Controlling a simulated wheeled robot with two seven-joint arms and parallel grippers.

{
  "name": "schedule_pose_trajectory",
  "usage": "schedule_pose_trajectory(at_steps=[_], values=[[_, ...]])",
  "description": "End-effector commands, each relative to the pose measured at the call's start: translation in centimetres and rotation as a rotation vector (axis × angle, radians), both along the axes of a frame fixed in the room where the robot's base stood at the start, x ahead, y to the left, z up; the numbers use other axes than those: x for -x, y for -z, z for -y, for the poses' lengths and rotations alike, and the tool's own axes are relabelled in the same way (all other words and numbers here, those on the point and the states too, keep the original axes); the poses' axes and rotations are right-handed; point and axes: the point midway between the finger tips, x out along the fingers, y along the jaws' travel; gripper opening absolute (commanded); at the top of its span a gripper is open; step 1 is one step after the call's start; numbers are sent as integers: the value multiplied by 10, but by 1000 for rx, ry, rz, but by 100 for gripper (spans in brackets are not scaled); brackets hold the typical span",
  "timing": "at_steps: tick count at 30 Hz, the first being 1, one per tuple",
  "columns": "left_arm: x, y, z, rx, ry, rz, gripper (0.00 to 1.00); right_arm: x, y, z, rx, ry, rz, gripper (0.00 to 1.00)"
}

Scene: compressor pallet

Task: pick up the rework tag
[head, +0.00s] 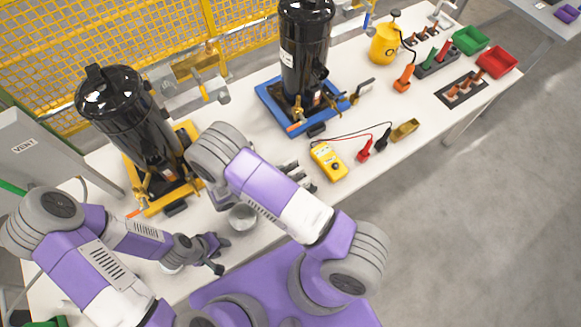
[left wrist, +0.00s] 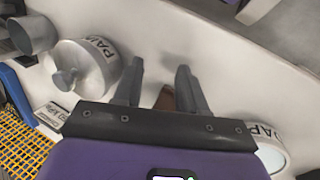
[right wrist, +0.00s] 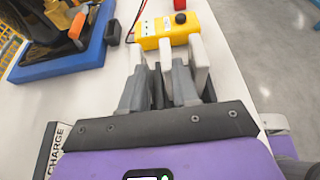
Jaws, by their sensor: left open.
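My left gripper (head: 214,258) hangs low over the white table at the front left, its two fingers apart in the left wrist view (left wrist: 160,75). A small brown piece (left wrist: 166,99) shows between the finger bases; I cannot tell whether it is the rework tag. No piece in these frames can be clearly read as the tag. My right gripper (right wrist: 165,80) is over the table beside the yellow meter (head: 328,160). Pale upright pieces (right wrist: 198,62) show at its fingers, and I cannot tell whether it holds them.
Black compressors stand on a yellow pallet (head: 149,207) and a blue pallet (head: 265,95). A metal cup (head: 242,217) stands near my left gripper. Red (head: 497,62) and green (head: 471,40) bins sit at the far right. A yellow mesh fence (head: 50,45) runs behind the table.

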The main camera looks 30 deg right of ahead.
Motion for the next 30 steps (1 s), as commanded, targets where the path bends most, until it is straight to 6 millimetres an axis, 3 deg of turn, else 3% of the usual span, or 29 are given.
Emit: schedule_pose_trajectory(at_steps=[15,25,30], values=[[1,-2,0,0,0,-1,41,0,27,60,2,2,-2,30],[0,-2,0,0,0,-1,41,-1,30,67,0,0,0,30],[0,-2,0,0,0,-1,41,-1,30,67,0,0,0,5]])
